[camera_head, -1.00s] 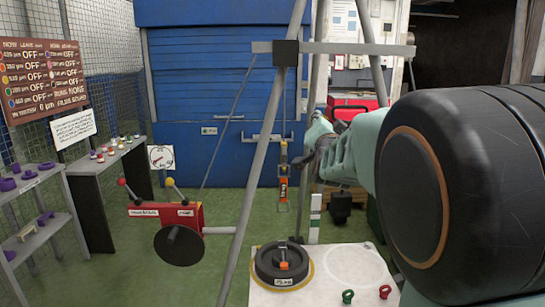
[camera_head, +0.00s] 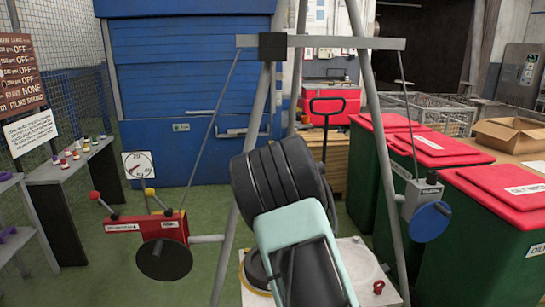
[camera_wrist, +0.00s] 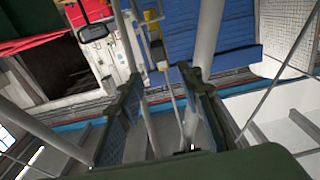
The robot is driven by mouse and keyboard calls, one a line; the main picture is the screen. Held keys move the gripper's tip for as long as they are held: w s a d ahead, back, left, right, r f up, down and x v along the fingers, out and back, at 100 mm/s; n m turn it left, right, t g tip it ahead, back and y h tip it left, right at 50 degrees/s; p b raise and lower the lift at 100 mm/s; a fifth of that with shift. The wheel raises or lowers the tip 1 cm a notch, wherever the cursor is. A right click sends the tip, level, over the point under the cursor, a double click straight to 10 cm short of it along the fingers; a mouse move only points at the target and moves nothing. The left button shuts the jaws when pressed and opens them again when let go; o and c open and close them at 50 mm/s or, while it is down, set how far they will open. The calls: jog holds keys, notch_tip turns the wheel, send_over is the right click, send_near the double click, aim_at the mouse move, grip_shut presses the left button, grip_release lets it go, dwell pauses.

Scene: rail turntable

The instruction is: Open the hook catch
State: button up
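In the head view my arm (camera_head: 290,175) fills the middle and hides the hanging line with the orange-marked hook catch. My gripper does not show clearly there. In the wrist view my gripper (camera_wrist: 158,85) is open, with its two fingers apart. Thin metal rods show between or behind the fingers; I cannot tell whether any is part of the catch, or whether a finger touches it. The black turntable disc (camera_head: 254,270) is mostly hidden behind my arm on the white plate (camera_head: 345,257).
A grey frame with a crossbeam (camera_head: 330,42) and slanting legs (camera_head: 385,150) stands around the plate. A red box with a black disc (camera_head: 150,225) is at left, a blue disc unit (camera_head: 428,220) at right. Green bins with red lids (camera_head: 500,240) line the right.

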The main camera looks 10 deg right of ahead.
jog(key=w+p, duration=0.1)
jog(key=w, duration=0.8)
jog(key=shift+w, duration=0.2)
jog(key=shift+c, duration=0.5)
grip_shut()
